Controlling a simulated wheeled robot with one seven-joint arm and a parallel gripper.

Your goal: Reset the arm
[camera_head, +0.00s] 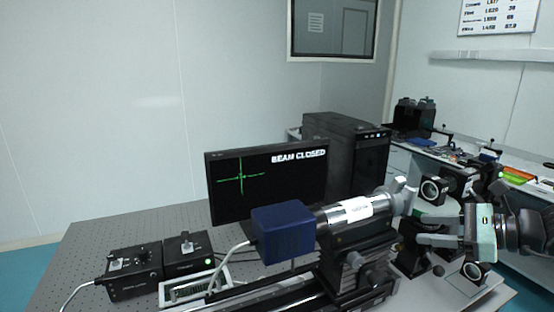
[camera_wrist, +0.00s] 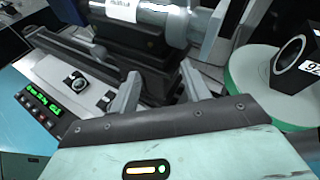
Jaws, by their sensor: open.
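My gripper (camera_head: 421,229) is at the right in the head view, with its two fingers pointing left toward the silver laser tube (camera_head: 352,212). In the wrist view, the fingers of my gripper (camera_wrist: 158,82) are spread apart with nothing held between them. The tube also shows at the top of the wrist view (camera_wrist: 160,22), beyond the fingertips, on a dark mount (camera_wrist: 130,45). I cannot tell exactly how far the fingers are from the mount.
A monitor (camera_head: 268,184) reading "BEAM CLOSED" and a black computer tower (camera_head: 350,150) stand behind the tube. A blue box (camera_head: 283,233) sits at its left end. Control boxes (camera_head: 135,272) are at left on the perforated table (camera_head: 110,236). A ring-shaped optic (camera_wrist: 291,55) is close at right.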

